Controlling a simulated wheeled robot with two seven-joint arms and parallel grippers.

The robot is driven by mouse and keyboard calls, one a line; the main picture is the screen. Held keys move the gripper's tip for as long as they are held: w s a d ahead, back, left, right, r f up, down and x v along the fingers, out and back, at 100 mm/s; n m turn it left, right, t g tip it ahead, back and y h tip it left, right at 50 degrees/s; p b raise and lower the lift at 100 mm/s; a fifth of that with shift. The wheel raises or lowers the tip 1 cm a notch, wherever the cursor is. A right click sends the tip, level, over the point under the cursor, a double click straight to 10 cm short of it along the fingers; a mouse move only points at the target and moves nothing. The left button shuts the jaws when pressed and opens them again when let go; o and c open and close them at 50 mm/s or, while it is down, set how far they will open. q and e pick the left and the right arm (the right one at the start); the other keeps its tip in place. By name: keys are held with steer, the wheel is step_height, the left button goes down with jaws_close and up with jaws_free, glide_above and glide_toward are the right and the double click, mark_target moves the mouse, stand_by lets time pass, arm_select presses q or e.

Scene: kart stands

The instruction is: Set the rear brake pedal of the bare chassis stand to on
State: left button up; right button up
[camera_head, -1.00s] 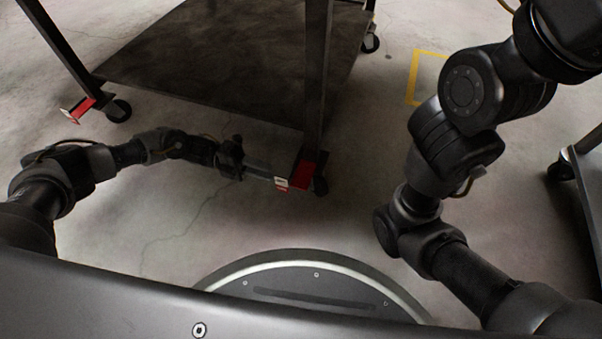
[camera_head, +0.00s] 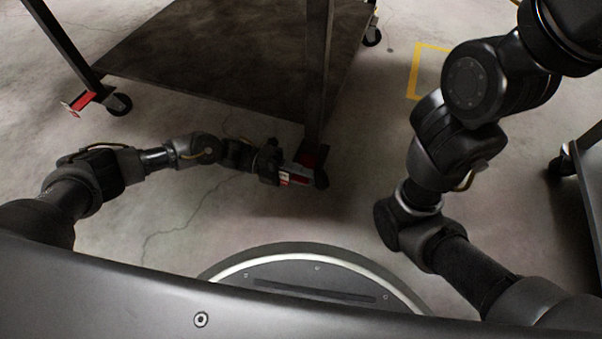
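The chassis stand (camera_head: 215,62) is a dark frame with a low flat shelf and castors with red brake pedals. One red pedal (camera_head: 304,172) is on the castor at the foot of the near right post. Another red pedal (camera_head: 80,102) with a pale tip is at the left castor. My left gripper (camera_head: 286,178) is right at the near pedal and overlaps its pale-tipped end. Its fingers are small and partly merge with the pedal, so I cannot tell if they grip it. My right arm (camera_head: 440,150) is folded on the right; its gripper is out of the picture.
Another stand (camera_head: 585,160) with a dark castor (camera_head: 561,167) is at the right edge. A yellow floor marking (camera_head: 413,75) lies behind my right arm. The concrete floor between the near castor and my base is clear.

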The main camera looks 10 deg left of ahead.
arm_select(q)
jaws_close()
stand_by(1.3)
